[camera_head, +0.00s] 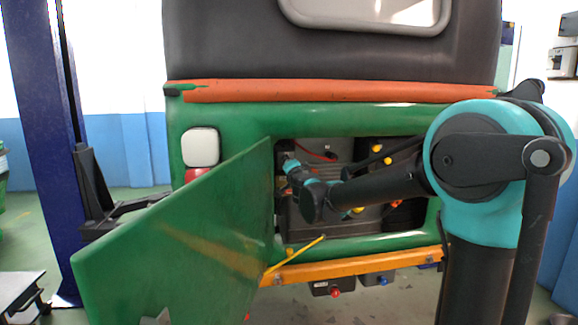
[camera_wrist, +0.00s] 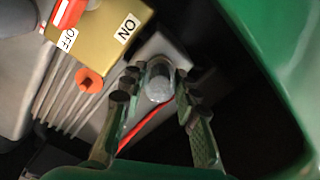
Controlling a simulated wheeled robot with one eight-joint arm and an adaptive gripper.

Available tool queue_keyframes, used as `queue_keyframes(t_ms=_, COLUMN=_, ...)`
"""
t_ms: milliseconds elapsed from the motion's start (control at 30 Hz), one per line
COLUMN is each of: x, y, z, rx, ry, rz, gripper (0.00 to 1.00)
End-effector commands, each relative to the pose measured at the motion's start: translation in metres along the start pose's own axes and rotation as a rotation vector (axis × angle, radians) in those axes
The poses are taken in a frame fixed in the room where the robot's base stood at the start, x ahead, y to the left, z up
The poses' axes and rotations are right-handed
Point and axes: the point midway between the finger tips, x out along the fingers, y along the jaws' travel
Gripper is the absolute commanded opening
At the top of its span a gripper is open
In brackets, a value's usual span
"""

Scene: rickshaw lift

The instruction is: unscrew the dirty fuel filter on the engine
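In the wrist view a short, round, greyish, see-through part, which looks like the fuel filter (camera_wrist: 159,84), sits on a grey block of the engine (camera_wrist: 62,92). My gripper (camera_wrist: 156,88) has its two fingers on either side of this part. A narrow gap seems to show at both sides, so the fingers are open around it. Dirt on it is too small to tell. In the head view my gripper (camera_head: 291,164) reaches into the left side of the open engine bay (camera_head: 350,216). The filter cannot be made out there.
A green hatch door (camera_head: 180,240) stands open left of my arm, with a yellow rod (camera_head: 296,256) near its lower edge. A yellow ON/OFF box (camera_wrist: 112,22), an orange knob (camera_wrist: 89,80) and a red cable (camera_wrist: 146,124) are close to the fingers. Green panel (camera_wrist: 285,50) borders the right.

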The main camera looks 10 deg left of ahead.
Motion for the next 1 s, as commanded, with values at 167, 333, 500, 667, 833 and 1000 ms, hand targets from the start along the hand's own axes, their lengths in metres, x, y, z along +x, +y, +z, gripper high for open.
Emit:
queue_keyframes(t_ms=167, x=0.0001, y=0.0001, z=-0.0001, rx=-0.037, ry=0.0, rz=0.0, gripper=0.04)
queue_keyframes(t_ms=333, x=0.0006, y=0.0002, z=-0.0001, rx=-0.22, ry=0.0, rz=0.0, gripper=0.04)
queue_keyframes(t_ms=500, x=0.001, y=0.0001, z=-0.0002, rx=-0.342, ry=0.0, rz=0.0, gripper=0.04)
queue_keyframes(t_ms=667, x=0.0012, y=0.0, z=-0.0003, rx=-0.353, ry=0.001, rz=0.0, gripper=0.04)
queue_keyframes(t_ms=833, x=0.0014, y=0.0, z=-0.0003, rx=-0.366, ry=0.001, rz=0.0, gripper=0.04)
queue_keyframes(t_ms=1000, x=0.0019, y=-0.0001, z=-0.0004, rx=-0.527, ry=0.001, rz=0.001, gripper=0.04)
